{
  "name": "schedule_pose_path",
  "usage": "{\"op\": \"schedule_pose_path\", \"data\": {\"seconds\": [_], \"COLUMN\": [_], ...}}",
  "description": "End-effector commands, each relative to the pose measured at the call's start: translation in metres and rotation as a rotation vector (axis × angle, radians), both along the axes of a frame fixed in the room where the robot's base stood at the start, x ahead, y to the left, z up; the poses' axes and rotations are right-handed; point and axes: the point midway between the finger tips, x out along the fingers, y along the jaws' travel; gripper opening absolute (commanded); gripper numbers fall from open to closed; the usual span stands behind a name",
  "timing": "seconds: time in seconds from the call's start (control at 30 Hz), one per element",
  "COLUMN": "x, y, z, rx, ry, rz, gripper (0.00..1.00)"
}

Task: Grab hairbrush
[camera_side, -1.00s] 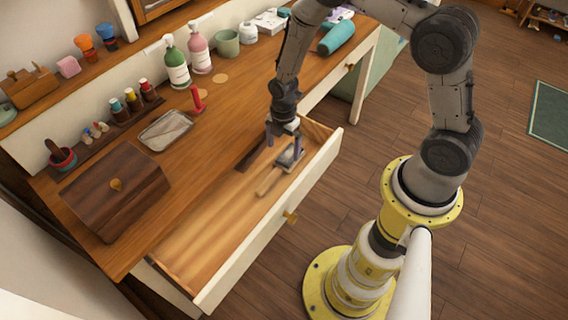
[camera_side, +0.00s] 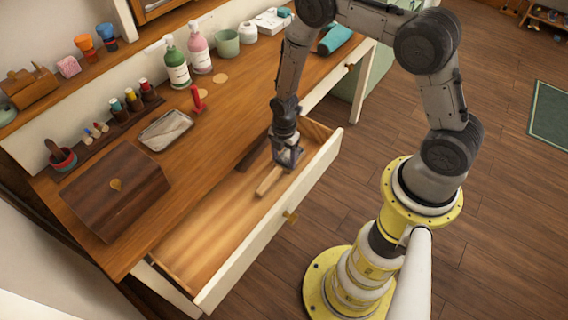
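The hairbrush (camera_side: 268,182) lies in the open drawer, near its right end. Its light wooden handle points toward the lower left, and its head is mostly hidden by my gripper. My gripper (camera_side: 288,157) is down inside the drawer at the brush head, pointing downward. The fingers overlap the head in this view, and I cannot tell whether they are closed on it. The open drawer (camera_side: 215,245) has a wooden floor and a white front with a brass knob (camera_side: 291,215).
A dark flat item (camera_side: 250,154) lies in the drawer left of my gripper. The desktop above holds a dark wooden box (camera_side: 115,190), a glass tray (camera_side: 166,130), a red upright item (camera_side: 198,99) and bottles (camera_side: 176,65). The drawer's left part is clear.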

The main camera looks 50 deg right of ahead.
Motion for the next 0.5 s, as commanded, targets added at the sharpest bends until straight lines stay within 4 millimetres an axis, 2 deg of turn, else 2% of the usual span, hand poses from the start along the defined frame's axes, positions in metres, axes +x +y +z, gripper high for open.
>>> {"op": "schedule_pose_path", "data": {"seconds": [0.03,0.3,0.5], "x": [-0.0001,-0.0001,0.0003], "y": [0.0,0.0,0.0], "z": [0.0,0.0,0.0004], "rx": [0.0,0.0,0.0], "ry": [0.0,0.0,-0.001], "rz": [0.0,0.0,0.0], "gripper": [0.53,0.05,0.02]}}
